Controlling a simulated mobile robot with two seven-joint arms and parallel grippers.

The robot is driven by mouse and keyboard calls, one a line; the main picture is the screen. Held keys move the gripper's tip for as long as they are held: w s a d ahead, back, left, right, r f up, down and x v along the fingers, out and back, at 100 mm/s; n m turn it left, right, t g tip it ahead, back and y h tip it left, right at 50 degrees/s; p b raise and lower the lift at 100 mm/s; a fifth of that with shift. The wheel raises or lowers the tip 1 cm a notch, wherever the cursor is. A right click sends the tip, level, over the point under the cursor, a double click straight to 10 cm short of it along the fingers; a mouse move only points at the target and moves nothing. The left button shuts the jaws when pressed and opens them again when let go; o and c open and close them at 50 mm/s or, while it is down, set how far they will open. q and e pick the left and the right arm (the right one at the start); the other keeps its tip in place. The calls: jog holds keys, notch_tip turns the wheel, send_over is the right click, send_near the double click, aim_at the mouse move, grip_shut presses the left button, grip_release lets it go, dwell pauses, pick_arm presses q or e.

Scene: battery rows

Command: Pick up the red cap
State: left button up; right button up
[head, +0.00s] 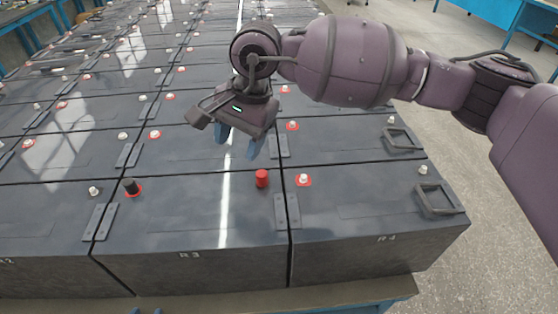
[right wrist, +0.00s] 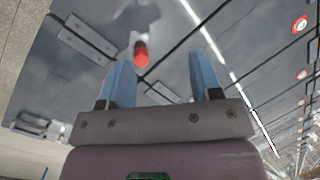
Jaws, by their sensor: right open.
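The red cap (head: 262,178) stands upright on the dark battery marked R3 (head: 190,235), near that battery's right edge. My right gripper (head: 238,143) is open and empty above the batteries, up and to the left of the cap in the head view. In the right wrist view the red cap (right wrist: 141,54) shows beyond my two blue fingers (right wrist: 165,80), nearer the left finger, with clear space between it and them.
A black cap (head: 131,187) stands on a red ring to the left on R3. A bare white terminal with a red ring (head: 304,180) is on the battery marked R4, right of the cap. Grey handles (head: 437,199) rise at the right edge. Rows of batteries fill the back.

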pick_arm(q)
jog(key=shift+w+d+r, duration=0.2)
jog(key=shift+w+d, duration=0.35)
jog(key=shift+w, duration=0.3)
jog(key=shift+s+a, duration=0.15)
jog(key=shift+s, duration=0.05)
pick_arm(e)
jog(key=d+n+h, duration=0.2)
jog(key=d, duration=0.1)
jog(key=w+d+n+h, duration=0.1)
jog(key=shift+w+d+f+t, duration=0.1)
jog(key=shift+d+f+t, duration=0.05)
jog(key=shift+f+t, duration=0.2)
send_over(262, 173)
jog(key=f, duration=0.4)
jog(key=shift+d+f, duration=0.25)
jog(key=shift+d, duration=0.05)
jog(key=shift+f, duration=0.75)
pick_arm(q)
jog(key=shift+s+a+r+p, duration=0.2)
jog(key=shift+s+r+p, duration=0.05)
jog(key=shift+r+p, duration=0.1)
pick_arm(e)
jog(key=f, duration=0.3)
jog(key=shift+a+f, duration=0.1)
jog(key=shift+a, duration=0.25)
jog(key=shift+f, duration=0.7)
